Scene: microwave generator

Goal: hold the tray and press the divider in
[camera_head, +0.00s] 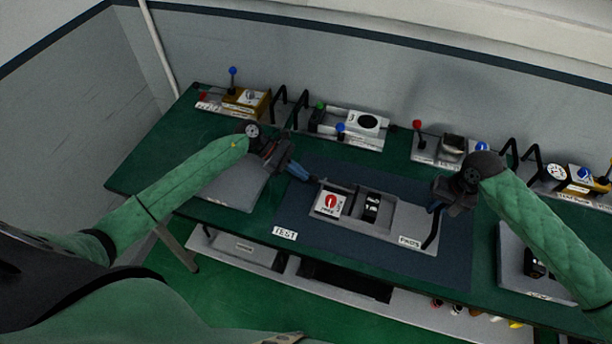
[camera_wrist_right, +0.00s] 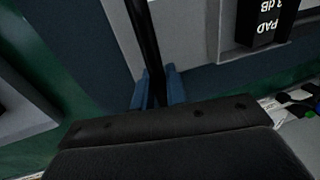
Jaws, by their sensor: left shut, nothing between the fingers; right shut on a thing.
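The grey tray (camera_head: 402,221) lies on the dark blue mat, with a white box with a red mark (camera_head: 328,204) and a black pad block (camera_head: 371,208) in its compartments. The pad also shows in the right wrist view (camera_wrist_right: 264,22). My right gripper (camera_head: 435,209) is shut on the black handle (camera_head: 431,235) at the tray's right end; the right wrist view shows the bar (camera_wrist_right: 146,45) between blue fingertips (camera_wrist_right: 157,88). My left gripper (camera_head: 299,171) is shut and empty, near the tray's back left corner. I cannot clearly tell the divider from the tray's walls.
The blue mat (camera_head: 300,215) has bare room left of the tray, by the TEST label (camera_head: 285,234). A grey plate (camera_head: 227,187) lies under my left arm. Instrument panels with black handles (camera_head: 298,108) line the back.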

